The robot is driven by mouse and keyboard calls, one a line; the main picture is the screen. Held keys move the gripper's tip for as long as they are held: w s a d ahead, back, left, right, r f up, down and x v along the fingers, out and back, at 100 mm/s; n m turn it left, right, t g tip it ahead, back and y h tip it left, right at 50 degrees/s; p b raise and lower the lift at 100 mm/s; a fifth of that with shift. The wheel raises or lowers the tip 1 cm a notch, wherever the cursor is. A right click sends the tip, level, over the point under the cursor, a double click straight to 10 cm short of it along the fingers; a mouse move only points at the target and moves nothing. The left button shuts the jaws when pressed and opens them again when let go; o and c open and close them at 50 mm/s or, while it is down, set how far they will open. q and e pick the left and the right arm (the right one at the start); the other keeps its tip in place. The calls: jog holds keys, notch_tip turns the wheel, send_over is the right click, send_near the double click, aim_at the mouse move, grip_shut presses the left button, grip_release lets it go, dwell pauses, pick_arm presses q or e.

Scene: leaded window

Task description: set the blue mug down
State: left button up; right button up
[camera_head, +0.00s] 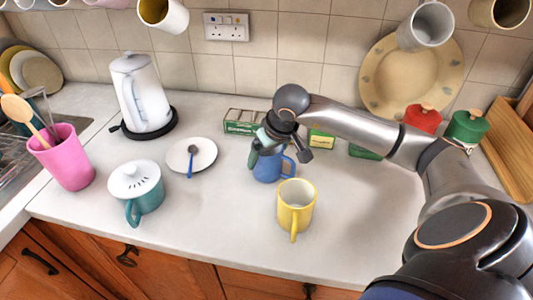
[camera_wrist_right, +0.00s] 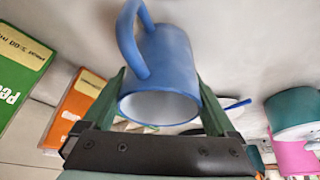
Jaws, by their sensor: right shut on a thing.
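The blue mug (camera_head: 268,170) is at the middle of the counter (camera_head: 345,222), behind the yellow mug, with its handle to the right. My right gripper (camera_head: 262,146) reaches it from above and is shut on it. In the right wrist view the blue mug (camera_wrist_right: 172,62) sits between the two green fingers of my right gripper (camera_wrist_right: 162,80), its open rim facing the camera. The mug looks upright in the head view. I cannot tell whether its base touches the counter. My left gripper is not in view.
A yellow mug (camera_head: 296,200) stands just in front. A saucer (camera_head: 203,153) with a spoon, a teal lidded pot (camera_head: 148,200) and a white kettle (camera_head: 145,95) are to the left. Small boxes (camera_head: 243,121) stand behind. Counter right of the yellow mug is clear.

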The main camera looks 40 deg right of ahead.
jog(key=shift+f, duration=0.2)
jog(key=o, duration=1.4)
jog(key=shift+c, duration=0.2)
